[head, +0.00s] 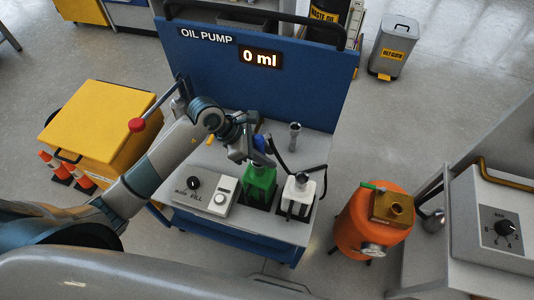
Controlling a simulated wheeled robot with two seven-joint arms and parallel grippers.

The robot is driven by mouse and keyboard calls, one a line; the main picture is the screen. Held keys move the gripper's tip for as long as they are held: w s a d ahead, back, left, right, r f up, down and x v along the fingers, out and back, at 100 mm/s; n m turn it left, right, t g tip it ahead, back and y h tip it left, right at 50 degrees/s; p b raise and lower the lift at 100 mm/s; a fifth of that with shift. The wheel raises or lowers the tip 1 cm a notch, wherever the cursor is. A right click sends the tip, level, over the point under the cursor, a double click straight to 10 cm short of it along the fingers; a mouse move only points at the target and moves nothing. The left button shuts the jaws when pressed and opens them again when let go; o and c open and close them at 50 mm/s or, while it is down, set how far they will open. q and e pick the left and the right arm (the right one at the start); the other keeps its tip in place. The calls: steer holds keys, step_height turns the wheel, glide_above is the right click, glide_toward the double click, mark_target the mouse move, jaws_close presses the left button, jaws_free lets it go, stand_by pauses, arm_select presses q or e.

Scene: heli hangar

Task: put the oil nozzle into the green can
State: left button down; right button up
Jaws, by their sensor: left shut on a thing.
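My left arm reaches in from the lower left over the oil pump bench. My left gripper (251,153) is shut on the oil nozzle (264,145), which shows as a blue part with a dark hose beside it. The nozzle is just above the green can (260,182), which stands on the bench. The gripper hides the can's opening and the nozzle's tip, so I cannot tell whether the tip is inside. My right gripper is not in view.
A white can (298,197) with a dark funnel-like top stands right of the green can. A grey upright holder (294,134) is behind them. A control box (206,190) sits at the left front. The blue OIL PUMP panel (310,90) closes the back. An orange drum (365,225) stands at right.

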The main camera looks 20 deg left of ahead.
arm_select(q)
steer(key=shift+f+b, duration=0.6)
steer(key=shift+f, duration=0.15)
steer(key=c, duration=1.5)
jaws_free()
steer(key=o, duration=0.7)
steer(key=shift+r, duration=0.1)
step_height(320, 180, up, 11)
steer(key=p, duration=0.6)
steer(key=shift+p, duration=0.4)
steer(key=shift+d, duration=0.1)
